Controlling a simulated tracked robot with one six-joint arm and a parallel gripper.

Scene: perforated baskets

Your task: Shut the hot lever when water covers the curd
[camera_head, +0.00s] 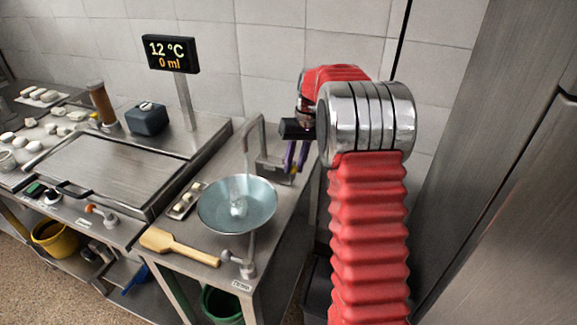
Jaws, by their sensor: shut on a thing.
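A pale blue round basin (262,212) stands on the steel counter, with a small white lump (238,208), perhaps the curd, in its middle. I cannot tell whether water lies around it. A bent metal spout (247,138) rises behind the basin. The display (172,53) reads 12 °C and 0 ml. My gripper (297,156), with purple fingers, points down at the back right of the basin, by a metal fitting (270,162). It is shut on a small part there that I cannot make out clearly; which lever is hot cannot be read.
A tap (243,265) with a label is at the counter's front edge. A wooden paddle (180,246) lies left of it. A small tray (187,200) is left of the basin. Another tap with an orange handle (95,209) is further left. A tall steel cabinet (490,200) closes the right side.

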